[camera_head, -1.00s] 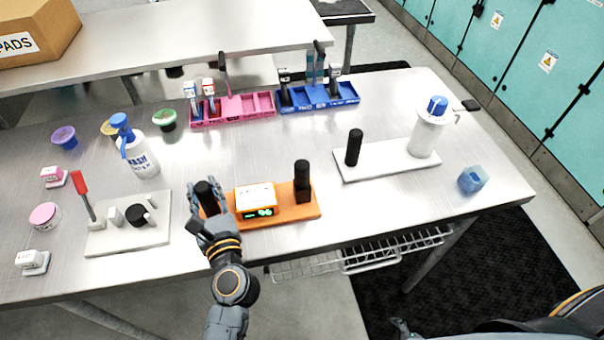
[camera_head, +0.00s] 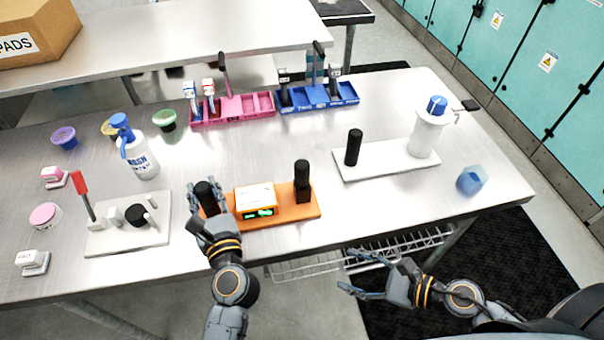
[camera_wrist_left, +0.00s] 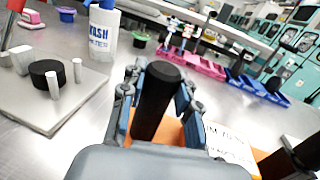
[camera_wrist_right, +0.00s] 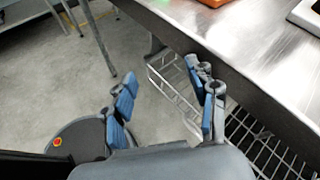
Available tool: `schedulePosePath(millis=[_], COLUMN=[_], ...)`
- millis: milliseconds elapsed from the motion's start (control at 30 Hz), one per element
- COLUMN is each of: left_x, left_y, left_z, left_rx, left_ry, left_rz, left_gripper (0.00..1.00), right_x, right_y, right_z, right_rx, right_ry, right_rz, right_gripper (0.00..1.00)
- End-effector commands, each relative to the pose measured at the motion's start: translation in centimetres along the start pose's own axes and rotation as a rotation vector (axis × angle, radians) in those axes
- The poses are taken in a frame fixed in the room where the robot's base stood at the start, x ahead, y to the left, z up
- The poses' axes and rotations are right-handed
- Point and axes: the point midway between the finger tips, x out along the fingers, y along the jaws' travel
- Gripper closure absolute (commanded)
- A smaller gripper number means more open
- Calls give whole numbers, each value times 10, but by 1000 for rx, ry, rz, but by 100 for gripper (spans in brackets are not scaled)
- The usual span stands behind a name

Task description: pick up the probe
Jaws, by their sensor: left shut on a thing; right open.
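An orange base (camera_head: 285,213) near the front table edge carries a small box with a green lit display (camera_head: 257,212). A black cylindrical handle (camera_head: 206,190) stands at its left end, and another black upright piece (camera_head: 302,180) stands at its right end. My left gripper (camera_head: 207,197) is shut on the left black handle, which stands upright between its fingers in the left wrist view (camera_wrist_left: 158,100). I cannot tell for sure which black piece is the probe. My right gripper (camera_head: 353,271) is open and empty, in front of the table and over the wire shelf.
A grey plate (camera_head: 160,232) with a red-handled lever stands left. A wash bottle (camera_head: 140,155), a pink rack (camera_head: 265,108) and a blue rack (camera_head: 345,97) lie behind. A white plate (camera_head: 385,170) holds a black handle and a white jug (camera_head: 428,130). A blue block (camera_head: 471,180) sits right.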

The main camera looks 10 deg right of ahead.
Motion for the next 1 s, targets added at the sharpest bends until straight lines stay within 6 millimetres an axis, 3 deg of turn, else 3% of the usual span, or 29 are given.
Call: schedulePosePath(millis=[33,133,300,433,567,1000], left_x=[0,0,0,0,0,0], left_y=[0,0,0,0,0,0], left_z=[1,1,1,1,1,1], left_rx=[0,0,0,0,0,0], left_ry=[-1,-1,-1,-1,-1,-1], left_rz=[0,0,0,0,0,0], left_gripper=[100,100,100,100,100,100], right_x=[8,17,17,13,14,68], right_y=[-7,-17,-71,-98,-111,-129], right_z=[27,78,94,103,109,128], right_rx=[28,98,249,324,354,358], right_ry=[-56,-162,-276,-347,-381,-382], right_rz=[-6,-3,-137,-202,-228,-230], right_gripper=[42,42,42,42,42,42])
